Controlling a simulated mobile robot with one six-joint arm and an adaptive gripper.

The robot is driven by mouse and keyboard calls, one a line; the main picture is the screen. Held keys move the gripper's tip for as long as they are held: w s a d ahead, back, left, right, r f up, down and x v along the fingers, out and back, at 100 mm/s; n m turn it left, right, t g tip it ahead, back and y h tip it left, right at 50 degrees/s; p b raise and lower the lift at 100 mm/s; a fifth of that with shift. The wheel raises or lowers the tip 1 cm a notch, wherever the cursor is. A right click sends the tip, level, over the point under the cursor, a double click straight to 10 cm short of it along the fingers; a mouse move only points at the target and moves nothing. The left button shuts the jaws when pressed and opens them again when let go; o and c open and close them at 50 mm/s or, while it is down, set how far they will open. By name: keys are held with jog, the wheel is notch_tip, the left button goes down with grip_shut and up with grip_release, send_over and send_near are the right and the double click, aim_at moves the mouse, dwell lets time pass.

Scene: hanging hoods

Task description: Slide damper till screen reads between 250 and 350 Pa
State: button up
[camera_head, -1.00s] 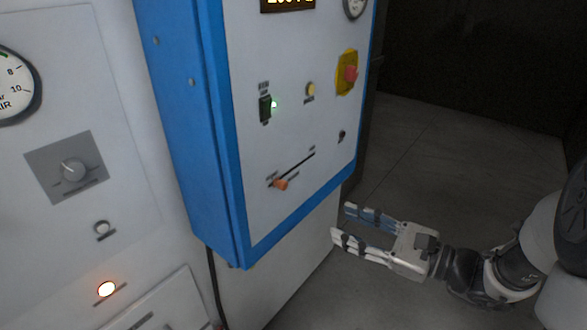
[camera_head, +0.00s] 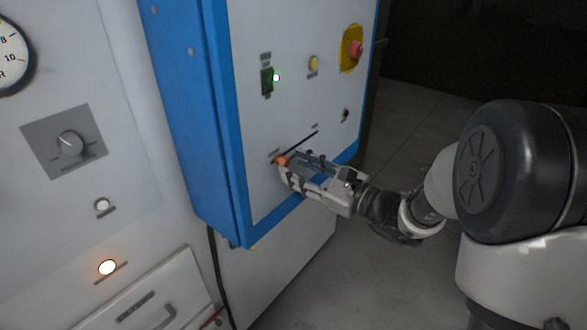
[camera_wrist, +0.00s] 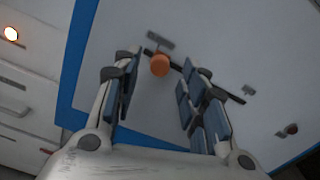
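The damper's orange knob (camera_head: 282,161) sits at the lower left end of its slanted slot (camera_head: 303,139) on the blue-edged panel (camera_head: 255,130). In the wrist view the knob (camera_wrist: 160,65) lies between the fingertips and slightly beyond them, with a gap on each side. My gripper (camera_head: 300,168) is at the panel beside the knob. In the wrist view my gripper (camera_wrist: 160,80) is open, with nothing held. The screen is out of view in both current frames, so its reading cannot be seen.
On the same panel are a green-lit switch (camera_head: 268,81), a yellow button (camera_head: 313,63), a red emergency button (camera_head: 354,49) and a small dark knob (camera_head: 345,115). A grey rotary dial (camera_head: 68,144) and a lit orange lamp (camera_head: 107,267) are on the left cabinet.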

jog(key=shift+x, duration=0.95)
grip_shut()
